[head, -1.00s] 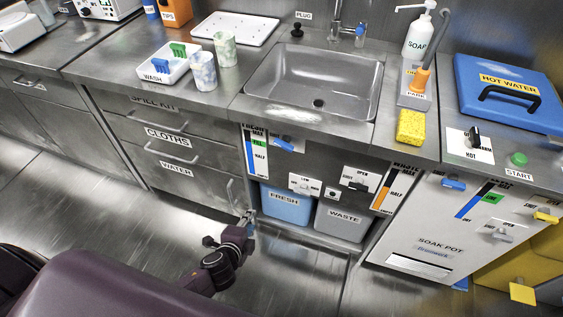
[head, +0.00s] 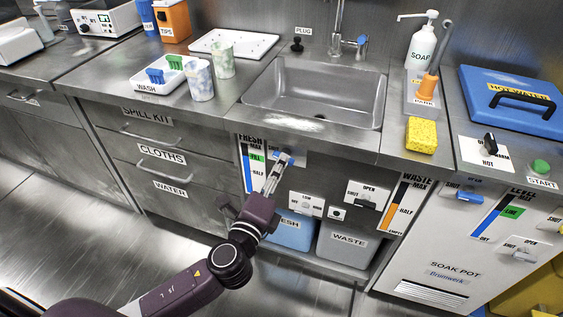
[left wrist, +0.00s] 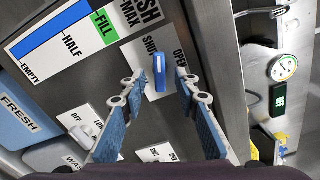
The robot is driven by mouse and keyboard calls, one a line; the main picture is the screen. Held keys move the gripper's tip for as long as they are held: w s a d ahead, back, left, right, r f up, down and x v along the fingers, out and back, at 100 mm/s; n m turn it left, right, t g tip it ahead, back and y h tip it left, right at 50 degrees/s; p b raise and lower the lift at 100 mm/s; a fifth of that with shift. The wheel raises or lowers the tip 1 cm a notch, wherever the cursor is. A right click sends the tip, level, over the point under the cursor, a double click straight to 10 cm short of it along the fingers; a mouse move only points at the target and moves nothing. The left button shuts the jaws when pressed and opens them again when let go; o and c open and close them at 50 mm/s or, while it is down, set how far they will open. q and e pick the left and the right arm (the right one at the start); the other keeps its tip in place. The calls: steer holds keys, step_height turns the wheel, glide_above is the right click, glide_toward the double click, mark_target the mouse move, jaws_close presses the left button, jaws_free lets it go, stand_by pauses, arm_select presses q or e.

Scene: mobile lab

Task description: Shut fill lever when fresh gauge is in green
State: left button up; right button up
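My left gripper (head: 276,166) reaches up to the blue fill lever (head: 286,156) on the panel under the sink. In the left wrist view my left gripper (left wrist: 159,84) is open, its two fingers apart on either side of the blue lever (left wrist: 160,72), with no clear contact. The lever stands on a plate marked SHUT and OPEN; its exact setting is hard to tell. The fresh gauge (left wrist: 62,38) has a blue bar running from EMPTY past HALF up alongside the green FILL band (left wrist: 103,27). The gauge also shows in the head view (head: 249,170). My right gripper is out of view.
Below the panel are the blue FRESH tank (head: 293,232) and the grey WASTE tank (head: 345,245). Another lever plate (head: 367,195) and a small LOW/OFF switch plate (head: 306,204) sit close by. The sink edge (head: 310,128) overhangs above the gripper.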

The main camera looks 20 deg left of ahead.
arm_select(q)
steer(key=shift+w, duration=1.3)
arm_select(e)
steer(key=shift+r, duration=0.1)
arm_select(q)
jaws_close()
steer(key=n+b, duration=0.1)
steer(key=n, duration=0.3)
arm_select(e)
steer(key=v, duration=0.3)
arm_select(q)
jaws_free()
